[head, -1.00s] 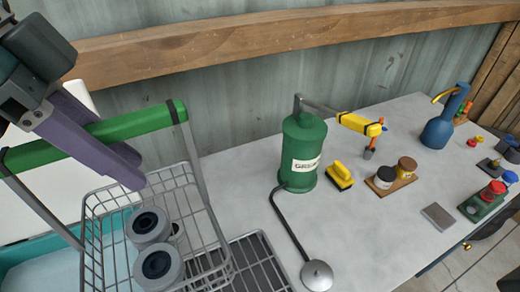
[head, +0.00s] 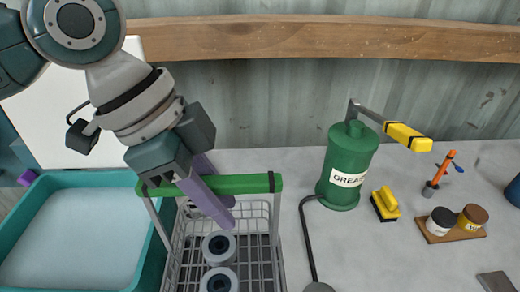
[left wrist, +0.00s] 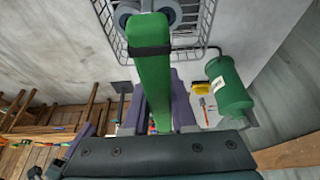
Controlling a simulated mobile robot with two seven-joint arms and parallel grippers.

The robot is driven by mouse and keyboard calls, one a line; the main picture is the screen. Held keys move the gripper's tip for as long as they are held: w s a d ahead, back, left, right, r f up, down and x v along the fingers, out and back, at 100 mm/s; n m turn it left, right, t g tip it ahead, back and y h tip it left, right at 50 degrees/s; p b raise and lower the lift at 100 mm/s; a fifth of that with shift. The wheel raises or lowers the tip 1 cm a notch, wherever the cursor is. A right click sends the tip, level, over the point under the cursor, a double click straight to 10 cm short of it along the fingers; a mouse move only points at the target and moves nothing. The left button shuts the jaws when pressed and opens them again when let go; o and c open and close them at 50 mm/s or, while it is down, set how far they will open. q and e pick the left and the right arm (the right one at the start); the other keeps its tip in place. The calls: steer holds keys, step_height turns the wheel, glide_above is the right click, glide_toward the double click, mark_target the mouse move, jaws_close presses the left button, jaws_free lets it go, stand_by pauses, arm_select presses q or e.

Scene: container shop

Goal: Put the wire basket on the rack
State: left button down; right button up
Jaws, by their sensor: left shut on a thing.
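The wire basket (head: 248,213) hangs by its green handle (head: 253,183) and holds two grey ring-shaped parts with dark centres (head: 219,247). My left gripper (head: 222,206) is shut on the handle, with its purple fingers across it. The left wrist view shows the handle (left wrist: 150,75) between the fingers and the basket's wires (left wrist: 208,14) beyond. The dark rack (head: 190,262) lies on the bench below the basket, seen partly through its wires. I cannot tell whether the basket touches it. My right gripper is not in view.
A green grease can (head: 347,160) with a hose stands right of the basket. A teal tub (head: 75,180) is at the left. A yellow brush (head: 386,204) and two jars on a wooden board (head: 455,233) are farther right. A wooden beam (head: 330,38) runs along the back wall.

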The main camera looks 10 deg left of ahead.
arm_select(q)
steer(key=shift+f, duration=2.85)
steer(key=shift+f+b, duration=0.15)
steer(key=shift+b, duration=0.15)
steer(key=c, duration=0.7)
jaws_free()
steer(key=shift+c, duration=0.2)
